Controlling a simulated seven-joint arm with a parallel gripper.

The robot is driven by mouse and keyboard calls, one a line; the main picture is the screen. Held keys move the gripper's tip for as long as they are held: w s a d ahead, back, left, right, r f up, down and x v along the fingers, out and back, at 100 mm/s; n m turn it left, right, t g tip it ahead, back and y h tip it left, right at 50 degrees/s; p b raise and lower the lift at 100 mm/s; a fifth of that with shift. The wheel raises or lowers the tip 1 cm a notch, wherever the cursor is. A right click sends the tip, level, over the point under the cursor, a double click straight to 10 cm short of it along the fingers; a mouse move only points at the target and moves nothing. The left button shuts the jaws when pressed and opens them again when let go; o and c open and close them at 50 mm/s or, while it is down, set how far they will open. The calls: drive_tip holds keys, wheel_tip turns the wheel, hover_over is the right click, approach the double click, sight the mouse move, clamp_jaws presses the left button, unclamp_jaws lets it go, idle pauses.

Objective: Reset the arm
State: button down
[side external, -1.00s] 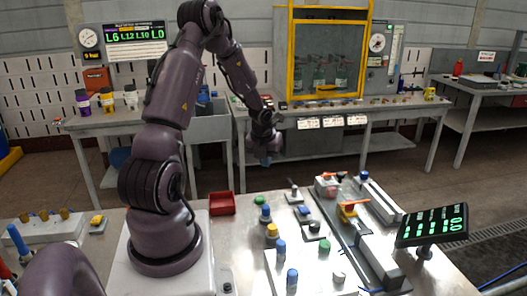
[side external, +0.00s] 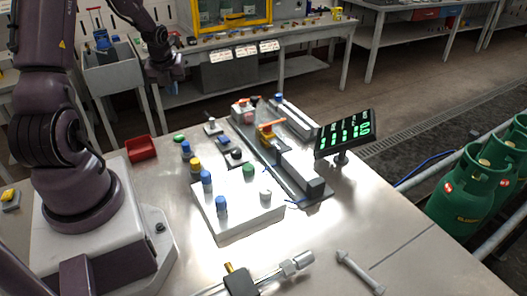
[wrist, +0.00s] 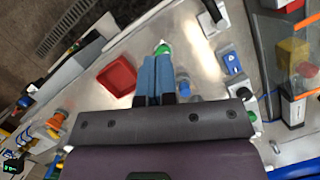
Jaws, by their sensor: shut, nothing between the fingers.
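My gripper (side external: 178,73) hangs from my raised arm near the back bench in the side external view, well away from the panel of knobs. In the wrist view its two blue fingers (wrist: 156,60) are together, shut with nothing held. A green knob (wrist: 163,48) appears just beyond the fingertips in that picture; I cannot tell the distance to it. My base stands at the left of the metal table (side external: 330,240).
A red tray (side external: 141,147) sits beside my base, also in the wrist view (wrist: 117,76). A white block with coloured knobs (side external: 240,215), a narrow conveyor (side external: 270,165) and a display (side external: 345,133) occupy the table. Green gas cylinders (side external: 470,190) stand at the right.

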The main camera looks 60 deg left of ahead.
drive_tip(key=s+d+r+n+t+h, duration=0.1)
drive_tip(key=d+r+n, duration=0.6)
drive_tip(key=d, duration=0.4)
drive_tip(key=s+d+r+n+t+h, duration=0.1)
drive_tip(key=d+r+n, duration=0.5)
drive_tip(key=d, duration=0.6)
drive_tip(key=s+d+r+n+t+h, duration=0.1)
drive_tip(key=s+d+r+n, duration=0.2)
drive_tip(key=d+r+n, duration=0.4)
drive_tip(key=d+n, duration=0.2)
drive_tip(key=d, duration=0.3)
drive_tip(key=shift+r+n+t, duration=0.3)
drive_tip(key=shift+r+t, duration=0.05)
drive_tip(key=shift+t, duration=0.05)
